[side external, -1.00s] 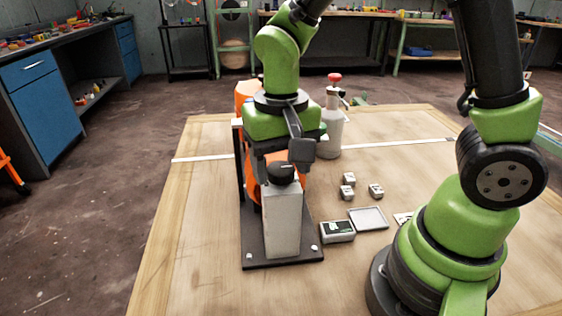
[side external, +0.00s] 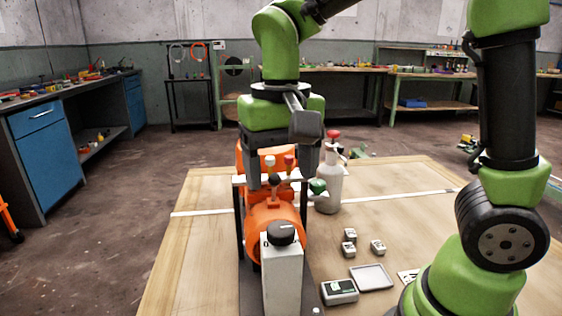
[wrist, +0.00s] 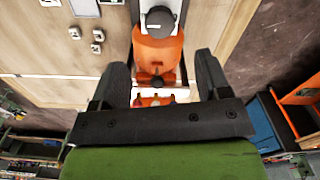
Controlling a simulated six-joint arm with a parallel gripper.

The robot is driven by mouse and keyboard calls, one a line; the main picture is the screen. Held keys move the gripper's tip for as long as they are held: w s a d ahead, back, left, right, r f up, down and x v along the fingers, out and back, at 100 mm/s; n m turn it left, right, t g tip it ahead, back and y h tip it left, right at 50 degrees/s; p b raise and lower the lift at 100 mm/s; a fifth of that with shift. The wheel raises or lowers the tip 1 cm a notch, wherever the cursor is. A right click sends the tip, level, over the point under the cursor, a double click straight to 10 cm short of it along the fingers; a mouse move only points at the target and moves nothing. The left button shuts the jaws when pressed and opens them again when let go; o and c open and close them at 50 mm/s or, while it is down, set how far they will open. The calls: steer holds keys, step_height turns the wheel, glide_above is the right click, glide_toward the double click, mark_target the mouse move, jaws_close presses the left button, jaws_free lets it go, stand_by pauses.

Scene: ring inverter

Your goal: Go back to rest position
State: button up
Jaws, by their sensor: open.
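My gripper (side external: 281,165) is open and empty, above the orange machine (side external: 276,228) on the wooden table. Its two dark fingers hang apart, pointing down, with small light and red knobs of the machine showing between them. In the wrist view my gripper (wrist: 160,75) has its fingers spread on both sides of the orange machine (wrist: 158,52). A grey box with a black knob (side external: 281,270) stands in front of the machine. It is also at the top of the wrist view (wrist: 160,18).
A grey bottle with a red top (side external: 329,185) stands right of the machine. Several small grey blocks (side external: 350,236), a shallow tray (side external: 371,278) and a device with a dark screen (side external: 339,291) lie on the table (side external: 420,200). The table's left side is clear.

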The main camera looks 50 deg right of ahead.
steer(key=shift+r, duration=0.35)
